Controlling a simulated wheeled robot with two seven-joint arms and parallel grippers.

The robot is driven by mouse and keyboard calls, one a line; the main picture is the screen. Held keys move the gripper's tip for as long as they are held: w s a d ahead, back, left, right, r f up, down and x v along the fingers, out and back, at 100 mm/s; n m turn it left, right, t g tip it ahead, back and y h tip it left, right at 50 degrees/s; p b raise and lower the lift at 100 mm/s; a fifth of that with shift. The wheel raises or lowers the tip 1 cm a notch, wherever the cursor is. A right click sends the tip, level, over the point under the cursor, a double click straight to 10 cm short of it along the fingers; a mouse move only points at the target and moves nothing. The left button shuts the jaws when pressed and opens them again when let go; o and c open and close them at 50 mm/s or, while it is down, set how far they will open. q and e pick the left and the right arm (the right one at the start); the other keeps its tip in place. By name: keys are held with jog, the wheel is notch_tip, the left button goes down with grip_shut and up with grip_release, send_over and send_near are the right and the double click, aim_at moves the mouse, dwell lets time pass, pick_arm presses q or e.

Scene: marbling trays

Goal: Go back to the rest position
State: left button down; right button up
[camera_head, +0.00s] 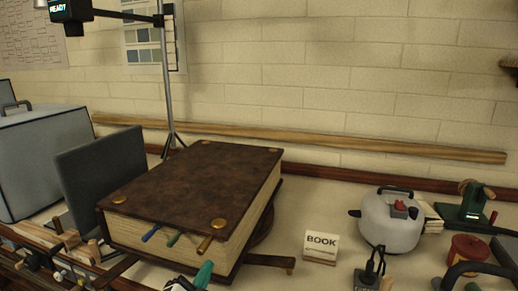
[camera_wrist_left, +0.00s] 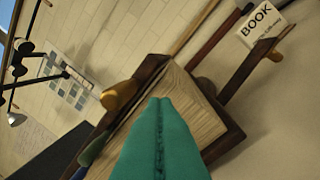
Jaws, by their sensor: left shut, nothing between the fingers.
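My left gripper (camera_head: 204,273) shows at the bottom of the head view, with teal fingers in front of the near edge of a large brown book (camera_head: 200,175). In the left wrist view its teal fingers (camera_wrist_left: 160,104) are pressed together with nothing between them. The book's page block (camera_wrist_left: 190,100) is behind the fingertips there; I cannot tell whether they touch it. My right gripper is not in view.
A "BOOK" sign (camera_head: 320,247) stands right of the book. A grey-white pot-like device (camera_head: 390,222) and a green tool (camera_head: 468,205) are farther right. A grey panel (camera_head: 100,178) and a thin stand (camera_head: 168,85) are at left. Bench shows between book and pot.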

pick_arm(q)
jog(key=s+a+f+n+g+y, duration=0.2)
jog(key=s+a+f+n+g, duration=0.15)
jog(key=s+f, duration=0.3)
jog(key=s+a+f+n+g+y, duration=0.1)
jog(key=s+a+f+n+g, duration=0.3)
jog(key=f, duration=0.3)
jog(key=s+a+f+n+g, duration=0.15)
jog(key=s+f+g, duration=0.25)
jog(key=s, duration=0.5)
jog(key=s+f+n+g, duration=0.2)
jog(key=s+f+g, duration=0.2)
jog(key=s, duration=0.5)
notch_tip(320, 180, down, 20)
jog(key=f+p, duration=0.1)
jog(key=p, duration=0.2)
jog(key=s+a+f+m+g+p, duration=0.1)
jog(key=s+a+f+g+p, duration=0.1)
jog(key=s+f, duration=1.2)
jog(key=s+a+p, duration=0.1)
jog(key=s, duration=0.2)
jog(key=shift+s+y, duration=0.15)
jog(key=shift+y, duration=0.15)
